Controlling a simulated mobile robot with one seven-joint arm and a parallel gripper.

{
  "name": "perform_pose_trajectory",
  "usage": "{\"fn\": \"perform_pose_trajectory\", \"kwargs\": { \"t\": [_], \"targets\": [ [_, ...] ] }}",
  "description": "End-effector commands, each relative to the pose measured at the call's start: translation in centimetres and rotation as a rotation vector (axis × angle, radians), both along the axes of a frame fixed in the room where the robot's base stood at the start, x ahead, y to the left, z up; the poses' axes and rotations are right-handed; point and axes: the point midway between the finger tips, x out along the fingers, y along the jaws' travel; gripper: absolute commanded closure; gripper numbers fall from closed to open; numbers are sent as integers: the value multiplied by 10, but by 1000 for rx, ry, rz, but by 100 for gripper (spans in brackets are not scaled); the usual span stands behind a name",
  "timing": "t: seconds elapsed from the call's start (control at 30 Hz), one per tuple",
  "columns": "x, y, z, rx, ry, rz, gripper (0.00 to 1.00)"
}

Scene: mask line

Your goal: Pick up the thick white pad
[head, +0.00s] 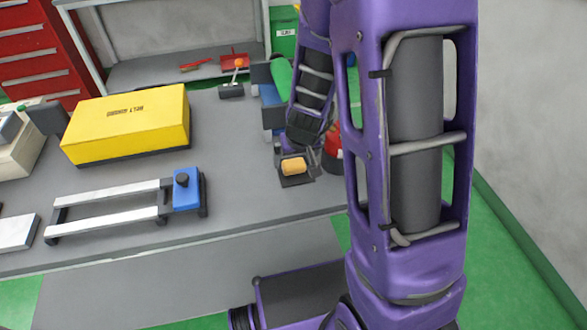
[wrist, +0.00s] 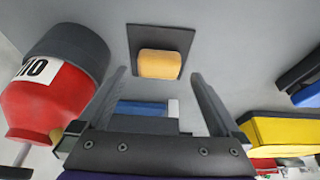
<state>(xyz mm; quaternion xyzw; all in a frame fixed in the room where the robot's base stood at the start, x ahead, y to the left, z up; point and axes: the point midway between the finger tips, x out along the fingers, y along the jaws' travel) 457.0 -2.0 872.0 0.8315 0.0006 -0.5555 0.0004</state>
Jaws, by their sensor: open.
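A thick white slab (head: 15,232) lies at the left front of the grey table, cut off by the picture edge; it is the likeliest thick white pad, but I cannot be sure. My gripper (head: 301,152) is far to its right, low over the table and pointing down. In the wrist view, my gripper (wrist: 158,75) is open, with both fingers apart and nothing held. An orange pad (head: 293,167) on a dark square plate lies by the fingertips, and it also shows ahead of them in the wrist view (wrist: 159,64).
A yellow case (head: 130,122) and a rail frame with a blue block (head: 186,190) stand between my gripper and the white slab. A red container (wrist: 50,95) with a dark top is close beside the left finger. Bare table (head: 235,150) lies left of the gripper.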

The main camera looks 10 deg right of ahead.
Motion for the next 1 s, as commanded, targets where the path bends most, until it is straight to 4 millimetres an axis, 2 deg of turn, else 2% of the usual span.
{"fn": "perform_pose_trajectory", "kwargs": {
  "t": [0.03,0.17,0.47,0.9,0.93,0.97,1.0],
  "targets": [
    [1,-2,-15,1,3,-4,0],
    [8,-2,-26,0,1,-1,0],
    [10,-1,-29,0,0,0,0],
    [10,-1,-29,0,0,0,76],
    [10,-1,-29,0,0,0,76],
    [10,-1,-29,0,0,0,85],
    [10,-1,-29,0,0,0,85]
  ]
}}
